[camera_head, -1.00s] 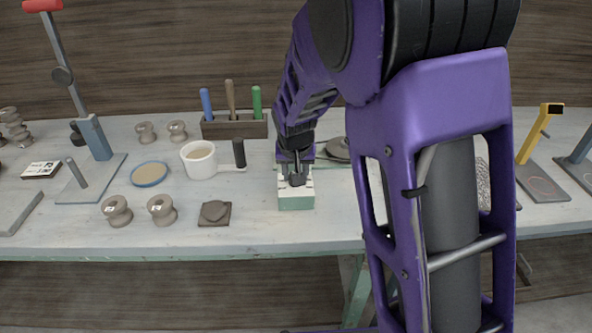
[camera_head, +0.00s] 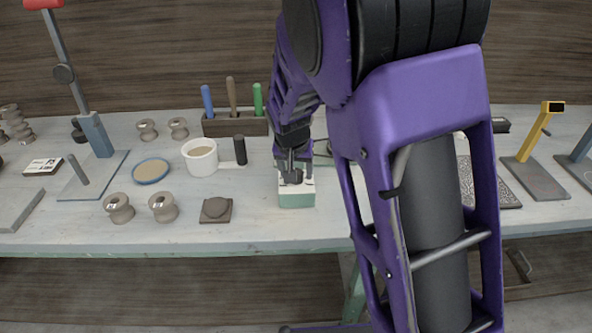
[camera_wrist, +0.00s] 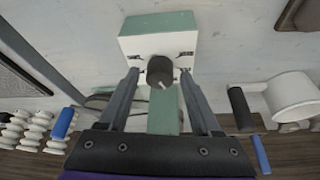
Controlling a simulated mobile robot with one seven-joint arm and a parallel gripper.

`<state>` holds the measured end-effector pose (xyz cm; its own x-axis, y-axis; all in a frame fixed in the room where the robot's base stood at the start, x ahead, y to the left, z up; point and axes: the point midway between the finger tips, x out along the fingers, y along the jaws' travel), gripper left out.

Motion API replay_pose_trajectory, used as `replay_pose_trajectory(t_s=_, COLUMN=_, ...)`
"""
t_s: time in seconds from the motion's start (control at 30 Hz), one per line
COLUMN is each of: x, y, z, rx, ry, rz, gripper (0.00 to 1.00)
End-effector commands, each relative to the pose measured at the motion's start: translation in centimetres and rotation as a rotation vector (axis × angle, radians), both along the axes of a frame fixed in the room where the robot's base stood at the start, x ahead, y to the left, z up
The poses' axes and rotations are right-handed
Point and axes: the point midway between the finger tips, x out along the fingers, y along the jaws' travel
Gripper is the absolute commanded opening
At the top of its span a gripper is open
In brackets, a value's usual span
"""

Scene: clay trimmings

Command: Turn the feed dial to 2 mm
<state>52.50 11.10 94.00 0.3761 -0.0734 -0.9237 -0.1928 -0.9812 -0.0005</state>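The feed dial (camera_wrist: 160,71) is a dark round knob on the white face of a box (camera_wrist: 131,47) with a green end. A small pale pointer mark shows on the knob, toward the bottom of the wrist view. Small dark markings lie on the face around the knob, too small to read. In the head view the box (camera_head: 297,200) stands near the table's front edge and my gripper hides the dial. My gripper (camera_wrist: 160,75) is open, one finger on each side of the knob with gaps visible; it also shows above the box in the head view (camera_head: 291,180).
A tool rack (camera_head: 235,126) is behind. A small brown block (camera_head: 216,211) and several clay spools (camera_head: 163,208) lie to the left. The table just left of the box is clear.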

Motion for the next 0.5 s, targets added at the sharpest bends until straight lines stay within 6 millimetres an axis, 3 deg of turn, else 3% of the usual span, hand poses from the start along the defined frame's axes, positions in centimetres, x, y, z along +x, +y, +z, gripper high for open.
replay_pose_trajectory(t_s=0.33, x=-0.1, y=0.0, z=0.2, rx=0.0, ry=0.0, rz=0.0, gripper=0.72)
replay_pose_trajectory(t_s=0.5, x=-0.7, y=0.2, z=2.0, rx=0.002, ry=-0.003, rz=0.002, gripper=0.72)
